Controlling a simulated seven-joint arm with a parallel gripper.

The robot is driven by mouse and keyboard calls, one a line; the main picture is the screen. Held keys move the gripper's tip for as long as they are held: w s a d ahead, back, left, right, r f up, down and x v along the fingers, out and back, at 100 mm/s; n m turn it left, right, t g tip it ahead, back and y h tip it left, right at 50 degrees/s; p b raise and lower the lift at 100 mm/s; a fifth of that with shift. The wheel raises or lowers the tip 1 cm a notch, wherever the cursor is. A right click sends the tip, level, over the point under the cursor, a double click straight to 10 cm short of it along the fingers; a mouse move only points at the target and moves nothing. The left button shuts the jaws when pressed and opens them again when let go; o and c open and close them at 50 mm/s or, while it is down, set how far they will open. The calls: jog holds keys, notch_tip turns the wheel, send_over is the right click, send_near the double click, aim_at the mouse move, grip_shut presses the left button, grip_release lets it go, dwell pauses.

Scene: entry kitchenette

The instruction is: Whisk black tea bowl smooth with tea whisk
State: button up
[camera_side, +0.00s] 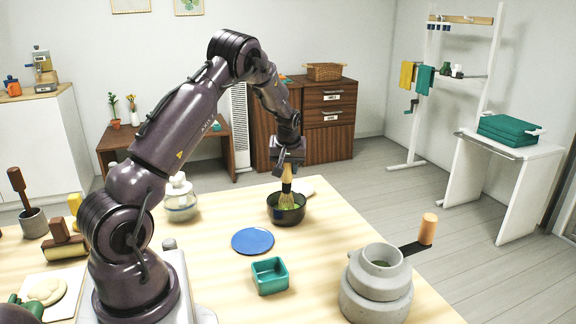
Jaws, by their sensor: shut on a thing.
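The black tea bowl (289,216) stands upright on the wooden table, toward its far edge, with green tea showing inside. My gripper (287,172) is above the bowl and shut on the upper handle of the tea whisk (287,197). The whisk is pale bamboo and close to upright, with its tines down inside the bowl. I cannot tell whether the tines touch the bowl's bottom. The fingertips are small in this view and stay above the bowl's rim.
A blue plate (253,241), a teal square dish (270,276) and a grey stone mill (377,285) with a wooden-knobbed crank stand nearer. Bare table lies right of the plate.

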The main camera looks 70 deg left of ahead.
jog(key=shift+d, duration=0.2)
jog(key=shift+d+r, duration=0.1)
jog(key=shift+r, duration=3.15)
jog(key=shift+r, duration=2.3)
